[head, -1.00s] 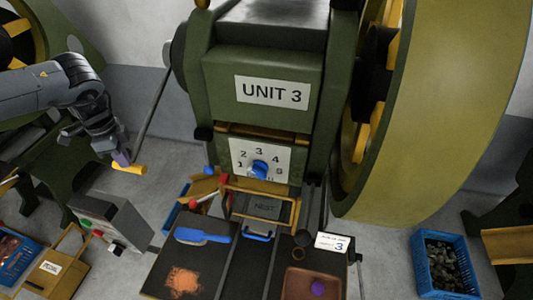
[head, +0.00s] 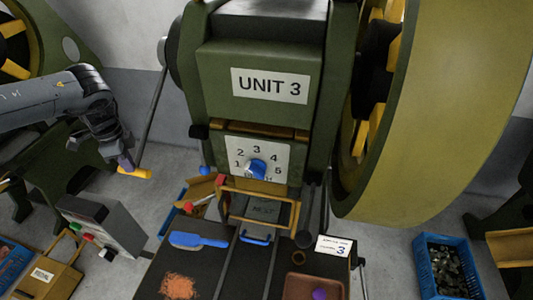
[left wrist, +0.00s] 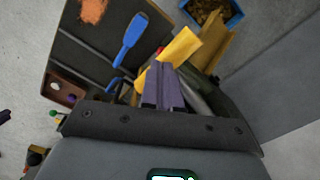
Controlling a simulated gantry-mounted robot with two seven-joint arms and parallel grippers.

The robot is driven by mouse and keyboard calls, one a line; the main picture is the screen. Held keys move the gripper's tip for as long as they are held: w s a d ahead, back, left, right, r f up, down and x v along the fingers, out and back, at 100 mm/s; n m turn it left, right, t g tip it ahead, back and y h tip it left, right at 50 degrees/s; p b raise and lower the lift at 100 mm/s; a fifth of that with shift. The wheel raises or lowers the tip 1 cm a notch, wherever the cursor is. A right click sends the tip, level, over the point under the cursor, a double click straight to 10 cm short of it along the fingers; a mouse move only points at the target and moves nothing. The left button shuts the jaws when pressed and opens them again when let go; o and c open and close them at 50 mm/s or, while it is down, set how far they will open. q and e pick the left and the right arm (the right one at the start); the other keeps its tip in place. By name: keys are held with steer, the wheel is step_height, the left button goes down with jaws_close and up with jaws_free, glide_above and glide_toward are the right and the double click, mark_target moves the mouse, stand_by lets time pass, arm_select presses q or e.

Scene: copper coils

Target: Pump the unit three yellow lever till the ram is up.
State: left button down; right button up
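The unit three press (head: 225,62) stands in the middle of the head view, with a "UNIT 3" plate (head: 270,85). Its lever (head: 153,115) is a grey rod on the left side, slanting down to a yellow handle (head: 138,173). My left gripper (head: 126,163) is at this handle. In the left wrist view, its two fingers (left wrist: 163,88) are close together across the yellow handle (left wrist: 182,46), which shows on both sides of them; it looks shut on the handle. I cannot make out the ram's height. My right gripper is not in view.
A numbered dial with a blue knob (head: 257,169) is on the press front, above the nest (head: 262,209). A blue brush (head: 198,240) lies on the dark bench. A grey control box (head: 103,228) stands below the lever. A large green flywheel (head: 445,110) is at right.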

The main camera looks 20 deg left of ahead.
arm_select(q)
steer(key=shift+s+a+f, duration=0.1)
steer(key=shift+s+f, duration=0.05)
steer(key=shift+f, duration=0.1)
